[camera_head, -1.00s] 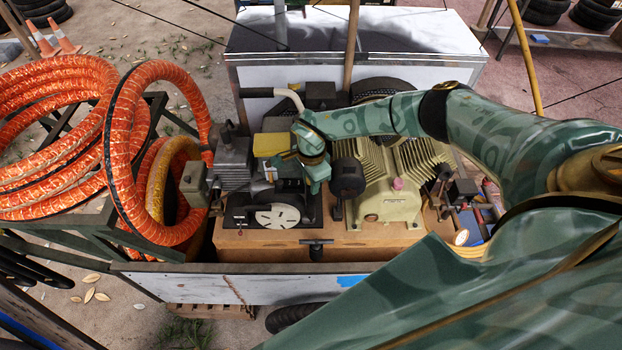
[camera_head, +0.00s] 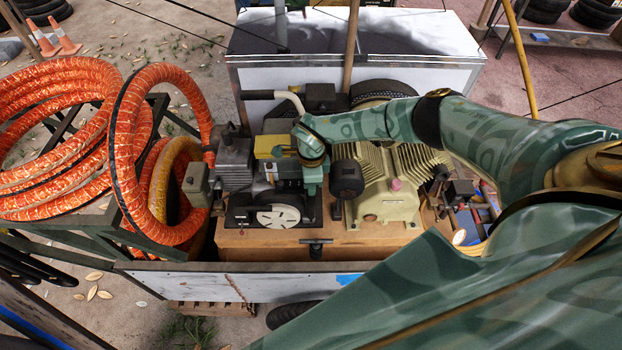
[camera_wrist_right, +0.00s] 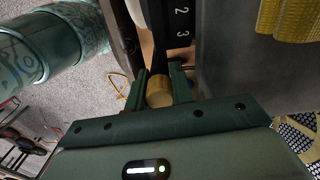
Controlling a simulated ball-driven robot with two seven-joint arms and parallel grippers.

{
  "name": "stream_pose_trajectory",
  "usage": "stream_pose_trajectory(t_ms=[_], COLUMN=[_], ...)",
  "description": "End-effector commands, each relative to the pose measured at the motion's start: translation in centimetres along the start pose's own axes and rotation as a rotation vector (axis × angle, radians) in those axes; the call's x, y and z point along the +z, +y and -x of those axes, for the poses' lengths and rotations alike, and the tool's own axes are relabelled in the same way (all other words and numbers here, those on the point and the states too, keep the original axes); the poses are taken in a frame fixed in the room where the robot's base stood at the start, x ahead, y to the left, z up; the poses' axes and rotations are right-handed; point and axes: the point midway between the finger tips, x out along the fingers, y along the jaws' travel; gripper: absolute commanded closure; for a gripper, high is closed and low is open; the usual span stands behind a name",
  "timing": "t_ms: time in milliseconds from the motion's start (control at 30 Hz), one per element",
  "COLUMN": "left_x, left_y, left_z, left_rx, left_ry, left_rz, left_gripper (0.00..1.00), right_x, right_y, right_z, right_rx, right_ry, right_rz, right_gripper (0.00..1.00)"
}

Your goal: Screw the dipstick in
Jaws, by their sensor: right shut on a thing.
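The dipstick shows in the right wrist view as a round brass-yellow head (camera_wrist_right: 160,91) between my right fingers. My right gripper (camera_wrist_right: 158,82) is shut on it, one finger on each side. In the head view my right gripper (camera_head: 313,184) points down into the compressor, between the yellow box and the dark round motor end. The dipstick and fingertips are hidden or too small to make out there. Whether the dipstick sits in its hole, and how deep, I cannot tell. My left gripper is not in view.
The cream finned engine (camera_head: 383,198) and dark motor end (camera_head: 347,178) stand close on the right. The yellow box (camera_head: 272,146) and grey finned block (camera_head: 234,165) are on the left. A white disc (camera_head: 278,217) is in front. Orange hose (camera_head: 120,160) coils at far left.

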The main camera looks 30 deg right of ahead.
Motion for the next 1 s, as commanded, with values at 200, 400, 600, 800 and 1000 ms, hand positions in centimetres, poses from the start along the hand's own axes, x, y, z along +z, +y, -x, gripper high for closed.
stream_pose_trajectory(t_ms=[200, 400, 600, 800, 1000], left_x=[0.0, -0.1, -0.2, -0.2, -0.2], left_y=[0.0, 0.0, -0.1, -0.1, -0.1], left_z=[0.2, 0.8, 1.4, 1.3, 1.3], left_rx=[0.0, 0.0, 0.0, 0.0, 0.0], left_ry=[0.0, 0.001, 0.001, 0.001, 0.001], left_rz=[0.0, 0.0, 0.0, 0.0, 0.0], left_gripper=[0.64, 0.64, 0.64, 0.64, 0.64], right_x=[0.1, 0.1, 0.1, 0.0, 0.0], right_y=[-0.2, -0.1, -0.2, -0.2, -0.1], right_z=[0.2, 0.3, 0.3, 0.2, 0.1], right_rx=[-0.004, -0.004, -0.005, -0.006, -0.004], right_ry=[-0.003, -0.003, -0.002, -0.003, -0.002], right_rz=[-0.036, -0.114, -0.273, -0.279, -0.278], right_gripper=[1.0, 1.0, 1.0, 0.74, 0.51])
